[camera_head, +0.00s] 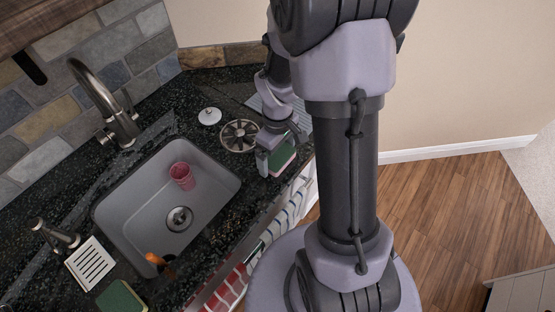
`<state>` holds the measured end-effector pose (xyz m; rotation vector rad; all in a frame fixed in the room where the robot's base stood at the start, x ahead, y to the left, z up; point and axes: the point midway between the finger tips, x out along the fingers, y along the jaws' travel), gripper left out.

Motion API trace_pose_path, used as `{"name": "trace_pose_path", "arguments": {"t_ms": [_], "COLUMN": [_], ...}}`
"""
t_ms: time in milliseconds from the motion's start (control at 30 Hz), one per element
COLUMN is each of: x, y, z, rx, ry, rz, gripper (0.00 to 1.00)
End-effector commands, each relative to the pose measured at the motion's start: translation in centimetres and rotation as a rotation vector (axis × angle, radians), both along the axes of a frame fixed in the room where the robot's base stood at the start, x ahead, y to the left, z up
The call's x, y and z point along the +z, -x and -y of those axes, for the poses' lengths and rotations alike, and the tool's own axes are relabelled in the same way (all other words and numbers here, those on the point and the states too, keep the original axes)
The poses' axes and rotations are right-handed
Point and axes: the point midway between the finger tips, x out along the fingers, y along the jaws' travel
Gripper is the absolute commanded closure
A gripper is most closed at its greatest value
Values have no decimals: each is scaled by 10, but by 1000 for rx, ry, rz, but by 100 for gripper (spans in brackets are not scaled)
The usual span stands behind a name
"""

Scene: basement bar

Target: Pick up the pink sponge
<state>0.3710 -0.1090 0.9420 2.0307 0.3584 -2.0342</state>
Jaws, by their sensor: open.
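The pink sponge (284,162), with a dark green top face, is on the dark speckled counter near its right front edge. My gripper (277,157) is open and points down at the sponge. One finger shows at the sponge's left side. The other finger is mostly hidden, and I cannot tell whether either finger touches the sponge. The gripper body covers part of the sponge's far side.
Left of the gripper is a sink (140,215) holding a red cup (182,176). A round metal rack (239,135) and a white lid (209,116) stand behind it. A green-and-yellow sponge (122,297) and a white slotted dish (92,264) lie at lower left. Towels (280,222) hang below the counter edge.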

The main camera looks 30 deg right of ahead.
Motion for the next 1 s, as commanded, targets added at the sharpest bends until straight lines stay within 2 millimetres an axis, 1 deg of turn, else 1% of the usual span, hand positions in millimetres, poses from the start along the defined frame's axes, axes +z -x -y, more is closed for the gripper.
{"name": "trace_pose_path", "arguments": {"t_ms": [100,133,267,300,400,667,767,933,1000], "x": [2,2,2,3,3,6,16,45,41], "y": [0,0,0,0,0,0,-1,0,12], "z": [0,0,0,0,0,0,0,0,-12], "rx": [0,0,0,0,0,0,0,0,4], "ry": [1,1,1,1,1,1,1,1,0], "rz": [1,1,1,1,1,1,3,3,0], "gripper": [0,2,28,35,52,52,52,52,52]}}
